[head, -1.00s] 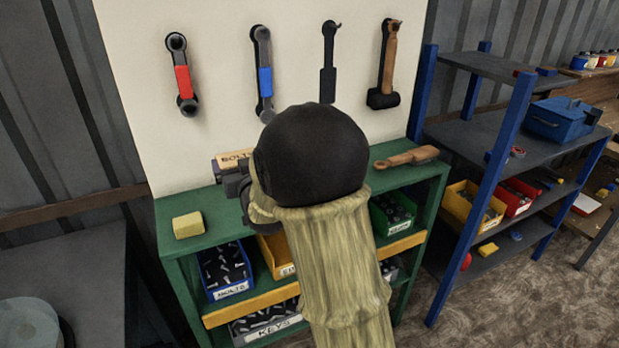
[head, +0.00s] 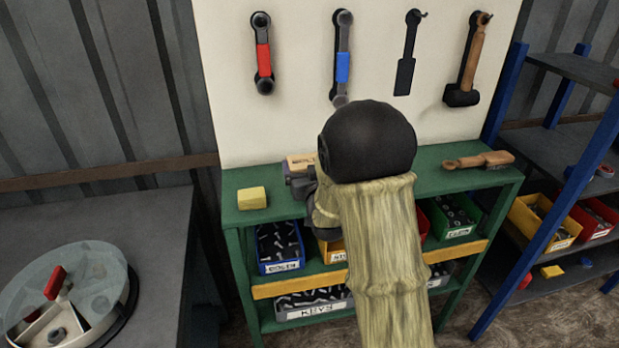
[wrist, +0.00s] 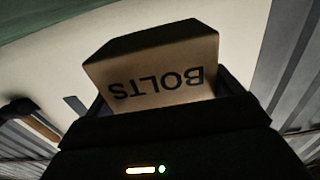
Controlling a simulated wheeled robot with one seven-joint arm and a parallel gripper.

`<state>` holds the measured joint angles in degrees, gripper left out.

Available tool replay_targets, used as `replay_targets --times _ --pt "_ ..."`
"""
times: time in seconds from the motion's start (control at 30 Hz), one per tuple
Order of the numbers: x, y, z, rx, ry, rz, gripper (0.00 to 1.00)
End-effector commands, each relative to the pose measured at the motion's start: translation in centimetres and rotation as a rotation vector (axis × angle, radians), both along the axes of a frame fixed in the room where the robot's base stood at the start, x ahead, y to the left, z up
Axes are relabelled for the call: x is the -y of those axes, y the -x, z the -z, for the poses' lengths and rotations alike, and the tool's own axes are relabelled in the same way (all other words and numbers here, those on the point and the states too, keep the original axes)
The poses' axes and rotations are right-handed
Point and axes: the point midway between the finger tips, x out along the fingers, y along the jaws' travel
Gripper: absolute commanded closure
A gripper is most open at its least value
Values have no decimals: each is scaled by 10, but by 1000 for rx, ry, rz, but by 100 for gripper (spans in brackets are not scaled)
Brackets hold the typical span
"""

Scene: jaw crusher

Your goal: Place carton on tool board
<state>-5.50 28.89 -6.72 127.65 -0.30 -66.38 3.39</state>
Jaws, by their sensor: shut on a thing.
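The carton (head: 301,160) is a tan box marked BOLTS. It shows only in part in the head view, past my arm, just above the green top of the tool board's shelf unit. In the wrist view the carton (wrist: 160,75) fills the space between the jaws, its lettering upside down. My gripper (head: 302,184) is shut on the carton. The tool board (head: 290,120) is the pale upright panel with hanging tools, behind the green bench top (head: 425,182). Whether the carton touches the bench top cannot be told; my arm hides much of the middle.
A yellow block (head: 252,198) sits left on the green top and a wooden-handled brush (head: 478,160) right. Bins of bolts (head: 279,247) and keys (head: 315,303) are below. A grey table with a round glass-topped case (head: 68,295) stands left, a blue-posted rack (head: 545,190) right.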

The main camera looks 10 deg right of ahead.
Motion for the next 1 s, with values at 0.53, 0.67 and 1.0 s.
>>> replay_targets --times 0.53,0.67,1.0 --pt "0 0 36 4 0 0 48" --pt "0 0 36 4 0 0 48" --pt "0 0 39 0 0 0 0"
